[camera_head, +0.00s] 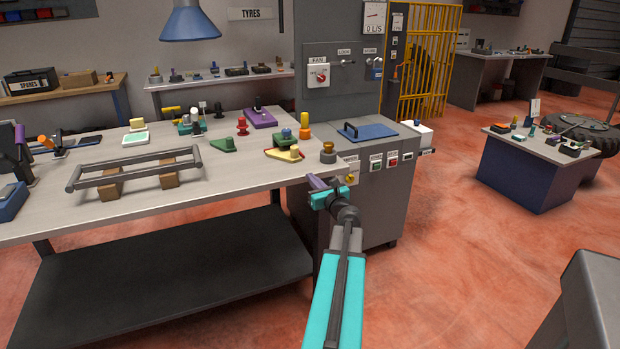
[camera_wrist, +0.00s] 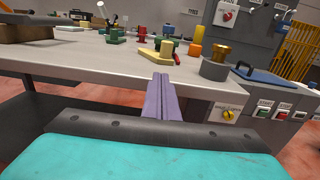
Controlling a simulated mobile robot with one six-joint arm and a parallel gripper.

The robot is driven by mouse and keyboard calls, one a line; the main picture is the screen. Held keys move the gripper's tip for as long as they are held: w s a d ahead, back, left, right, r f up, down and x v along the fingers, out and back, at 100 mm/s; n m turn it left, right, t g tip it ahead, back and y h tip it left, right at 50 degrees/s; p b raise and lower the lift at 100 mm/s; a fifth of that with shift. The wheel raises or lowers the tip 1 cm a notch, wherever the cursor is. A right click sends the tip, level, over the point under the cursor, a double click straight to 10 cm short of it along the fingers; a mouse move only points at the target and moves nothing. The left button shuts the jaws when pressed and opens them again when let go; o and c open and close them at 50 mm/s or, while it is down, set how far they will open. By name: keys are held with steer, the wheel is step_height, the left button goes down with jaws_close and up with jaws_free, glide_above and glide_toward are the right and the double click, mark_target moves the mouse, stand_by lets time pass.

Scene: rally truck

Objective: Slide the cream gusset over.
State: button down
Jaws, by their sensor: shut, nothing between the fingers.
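The cream gusset (camera_head: 282,155) is a flat pale-yellow plate with a yellow knob, lying near the right end of the long workbench. It also shows in the wrist view (camera_wrist: 153,56), just beyond my fingertips. My gripper (camera_head: 314,180) is at the bench's front right edge, on the near side of the gusset. In the wrist view its purple fingers (camera_wrist: 160,80) are shut together with nothing between them. They point toward the gusset and appear apart from it, though the exact gap is hard to tell.
A grey cylinder with a brass top (camera_head: 328,152) stands right of the gusset. A grey cabinet (camera_head: 345,215) adjoins the bench. Bare bench top (camera_head: 230,175) lies left of the gusset.

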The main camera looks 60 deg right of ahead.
mark_target(296, 168)
steer(key=shift+p+x, duration=0.6)
steer(key=shift+x, duration=5.95)
steer(key=shift+w+d+r, duration=0.15)
steer(key=shift+w+d, duration=0.1)
steer(key=shift+w, duration=0.15)
steer(key=shift+w+d+r, duration=0.2)
steer(key=shift+w+r, duration=0.05)
steer(key=shift+r, duration=0.2)
steer(key=shift+a, duration=0.25)
steer(key=shift+s+a+f, duration=0.3)
steer(key=shift+s+a, duration=0.15)
steer(key=shift+s, duration=0.1)
steer(key=b+v, duration=0.1)
steer(key=v, duration=1.2)
steer(key=shift+s+r, duration=0.2)
steer(key=shift+r, duration=0.1)
steer(key=shift+a, duration=0.15)
